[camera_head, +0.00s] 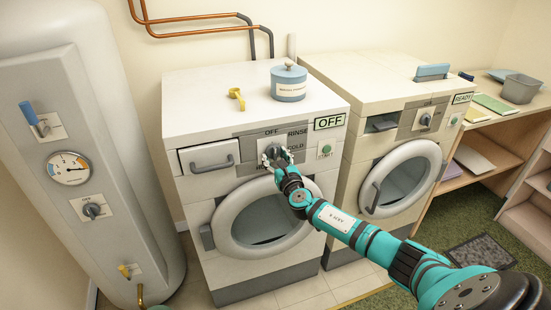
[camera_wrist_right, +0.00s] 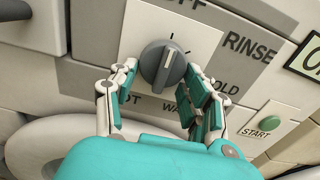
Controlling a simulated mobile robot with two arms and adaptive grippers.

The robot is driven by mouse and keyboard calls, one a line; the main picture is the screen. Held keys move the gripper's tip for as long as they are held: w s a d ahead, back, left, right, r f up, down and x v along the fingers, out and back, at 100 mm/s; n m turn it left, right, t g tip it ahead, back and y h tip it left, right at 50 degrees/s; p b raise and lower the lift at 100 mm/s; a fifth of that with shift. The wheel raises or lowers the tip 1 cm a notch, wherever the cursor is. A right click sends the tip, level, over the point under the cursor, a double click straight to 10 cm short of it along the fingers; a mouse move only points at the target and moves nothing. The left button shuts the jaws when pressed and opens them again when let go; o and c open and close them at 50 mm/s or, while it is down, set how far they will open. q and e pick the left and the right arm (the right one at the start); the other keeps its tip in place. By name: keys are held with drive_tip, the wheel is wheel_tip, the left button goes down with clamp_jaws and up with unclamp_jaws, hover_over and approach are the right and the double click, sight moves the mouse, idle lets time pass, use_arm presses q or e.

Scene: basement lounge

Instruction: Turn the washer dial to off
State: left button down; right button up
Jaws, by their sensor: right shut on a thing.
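The washer (camera_head: 185,120) is the left of two white front-loading machines. Its dial (camera_wrist_right: 163,67) is a dark grey round knob with a raised grip on a white plate. Labels OFF, RINSE, COLD, WARM and HOT surround it, partly covered by my fingers. The white line on the knob points up, towards OFF. The display sign (camera_head: 328,122) on the washer reads OFF. My right gripper (camera_head: 275,155) is shut on the dial, its fingers on either side of the knob, also seen in the right wrist view (camera_wrist_right: 160,88). My left gripper is not in view.
A green start button (camera_head: 326,149) sits right of the dial, and a drawer handle (camera_head: 211,163) to its left. A blue tin (camera_head: 289,85) and a yellow object (camera_head: 237,98) stand on the washer. The dryer-like machine (camera_head: 400,150) shows READY. A boiler (camera_head: 90,180) stands left.

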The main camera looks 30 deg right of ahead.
drive_tip(key=o, duration=1.1)
drive_tip(key=shift+s, duration=0.1)
drive_tip(key=v, duration=1.1)
drive_tip(key=shift+s, duration=0.4)
drive_tip(key=shift+f, duration=0.1)
drive_tip(key=s+d+f+m+g, duration=0.1)
drive_tip(key=s+f+m+g, duration=0.25)
drive_tip(key=f, duration=0.65)
drive_tip(key=s+d+f+m+g, duration=0.15)
drive_tip(key=f+m, duration=0.35)
drive_tip(key=f, duration=0.5)
drive_tip(key=s+a+f+m+g, duration=0.2)
drive_tip(key=s+f+m+g, duration=0.4)
drive_tip(key=s+f, duration=0.8)
drive_tip(key=s+a+f+m+g+y, duration=0.1)
drive_tip(key=s+a+f+m, duration=0.4)
drive_tip(key=s, duration=0.5)
drive_tip(key=s+a+f+m+g+y, duration=0.2)
drive_tip(key=s+a+f+m, duration=0.4)
drive_tip(key=s+f, duration=0.2)
drive_tip(key=s+a+f+m+g+y, duration=0.1)
drive_tip(key=s+a+f+m, duration=0.4)
drive_tip(key=s, duration=0.8)
drive_tip(key=shift+a+f+m+g, duration=0.25)
drive_tip(key=shift+a+f+g, duration=0.25)
drive_tip(key=shift+f+g, duration=0.2)
